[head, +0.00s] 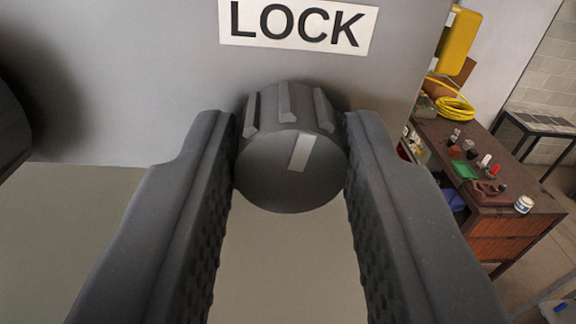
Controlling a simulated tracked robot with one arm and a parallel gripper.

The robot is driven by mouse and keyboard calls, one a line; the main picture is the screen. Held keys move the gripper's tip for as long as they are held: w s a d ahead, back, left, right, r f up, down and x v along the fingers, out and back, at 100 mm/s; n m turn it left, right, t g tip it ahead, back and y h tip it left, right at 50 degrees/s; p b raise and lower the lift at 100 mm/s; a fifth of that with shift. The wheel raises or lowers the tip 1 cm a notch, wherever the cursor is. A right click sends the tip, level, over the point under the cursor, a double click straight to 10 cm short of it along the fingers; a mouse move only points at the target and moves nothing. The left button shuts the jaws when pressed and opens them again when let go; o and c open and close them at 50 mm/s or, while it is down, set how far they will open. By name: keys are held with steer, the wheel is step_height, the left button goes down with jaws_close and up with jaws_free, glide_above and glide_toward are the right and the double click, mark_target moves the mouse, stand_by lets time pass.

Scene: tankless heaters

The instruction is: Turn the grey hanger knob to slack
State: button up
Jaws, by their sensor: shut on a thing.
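The grey hanger knob (262,172) sits on the grey panel, with ribs along its side and a pale pointer mark on its round face. The mark slants slightly, its upper end leaning right, toward the white LOCK label (298,24) above. My gripper (290,160) is shut on the knob, one dark finger against its left side and one against its right. No slack label shows in view.
Part of another dark round thing (12,130) shows at the left edge. At right, beyond the panel edge, stands a brown workbench (480,200) with small items and a coil of yellow hose (455,105). A darker table (540,122) stands farther back.

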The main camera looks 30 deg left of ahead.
steer(key=shift+m, duration=0.4)
steer(key=shift+f, duration=0.1)
steer(key=o, duration=1)
steer(key=shift+a, duration=0.1)
steer(key=shift+s+d, duration=0.4)
steer(key=shift+s, duration=0.1)
steer(key=b+v, duration=0.3)
steer(key=v, duration=0.9)
steer(key=shift+s+d+b, duration=0.1)
steer(key=shift+s+b, duration=0.2)
steer(key=shift+b, duration=0.05)
